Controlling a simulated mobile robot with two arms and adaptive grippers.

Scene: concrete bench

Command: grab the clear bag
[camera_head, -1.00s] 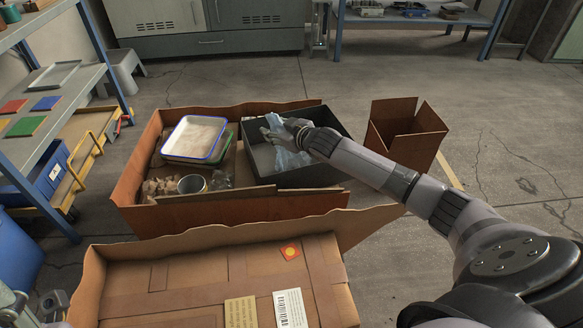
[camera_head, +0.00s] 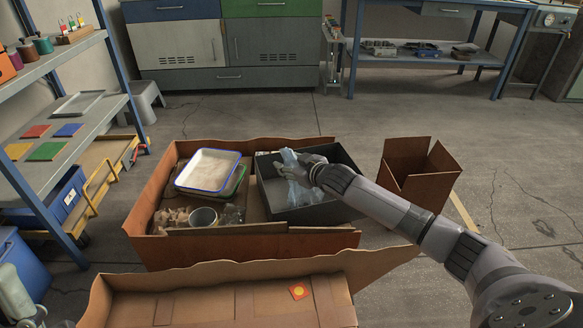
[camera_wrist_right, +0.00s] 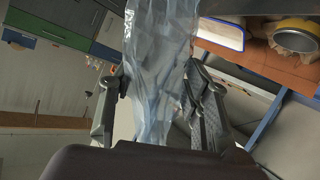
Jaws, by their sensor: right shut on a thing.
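The clear bag (camera_head: 292,180) is bluish, see-through film, crumpled. My right gripper (camera_head: 306,168) is shut on it and holds it over the dark grey bin (camera_head: 350,208). The bag stands up above the gripper and hangs down toward the bin floor; I cannot tell whether its lower end touches. In the right wrist view, the bag (camera_wrist_right: 160,62) runs upright between the two fingers of the gripper (camera_wrist_right: 160,100). My left gripper does not show in either view.
The bin sits inside a large cardboard box (camera_head: 262,246) beside a blue-rimmed white tray (camera_head: 208,170), a metal can (camera_head: 203,217) and crumpled packing. An open, empty-looking carton (camera_head: 424,188) stands to the right. Another cardboard box (camera_head: 225,305) lies in front. Shelving (camera_head: 65,155) stands left.

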